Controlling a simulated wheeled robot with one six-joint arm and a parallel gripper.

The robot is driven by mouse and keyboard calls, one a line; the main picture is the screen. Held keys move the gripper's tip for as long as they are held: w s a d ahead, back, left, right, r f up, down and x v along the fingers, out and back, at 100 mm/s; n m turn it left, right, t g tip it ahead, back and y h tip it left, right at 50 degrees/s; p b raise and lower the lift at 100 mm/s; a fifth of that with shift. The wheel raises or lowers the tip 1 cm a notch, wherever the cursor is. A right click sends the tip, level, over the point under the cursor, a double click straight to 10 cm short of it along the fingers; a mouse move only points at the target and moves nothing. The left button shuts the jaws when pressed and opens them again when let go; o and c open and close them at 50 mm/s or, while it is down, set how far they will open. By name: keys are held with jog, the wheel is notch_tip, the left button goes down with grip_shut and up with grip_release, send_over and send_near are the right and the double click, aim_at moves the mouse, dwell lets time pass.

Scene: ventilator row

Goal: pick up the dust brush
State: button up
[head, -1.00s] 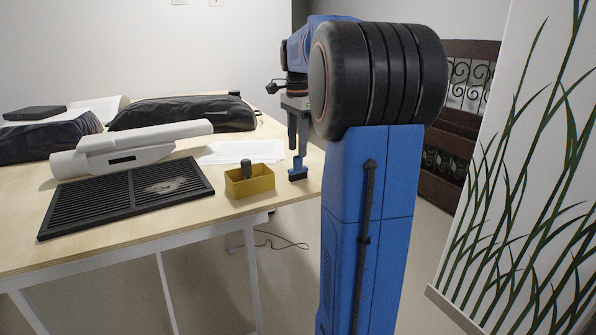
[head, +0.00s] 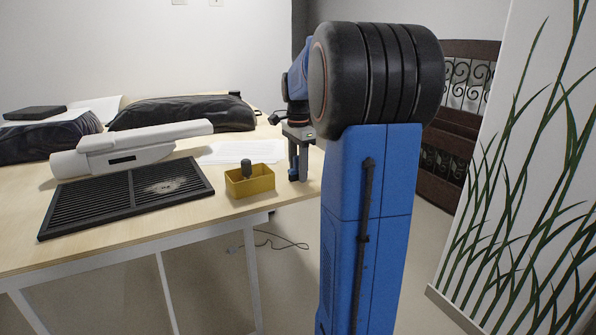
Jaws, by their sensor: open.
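A small blue upright piece (head: 292,160) shows at my gripper's fingers near the table's right end. It seems to be the dust brush, but it is small and partly covered, so I cannot be sure. My gripper (head: 299,168) points down there with its fingers open, low over the tabletop. I cannot tell whether a finger touches the blue piece. Just to the left, a yellow box (head: 250,187) holds a dark, round-topped upright object (head: 246,168), whose lower part is hidden by the box wall.
A black slatted grille (head: 100,206) with a pale dusty patch lies at the table's front. Behind it are a white device (head: 140,150), white paper (head: 243,152) and a black bag (head: 185,113). The table's right edge is close to my gripper. A plant-patterned panel (head: 530,170) stands right.

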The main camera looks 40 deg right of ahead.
jog(key=shift+c, duration=0.6)
grip_shut()
notch_tip(320, 180, up, 10)
jog(key=shift+r, duration=0.1)
jog(key=c, duration=0.9)
grip_release()
grip_shut()
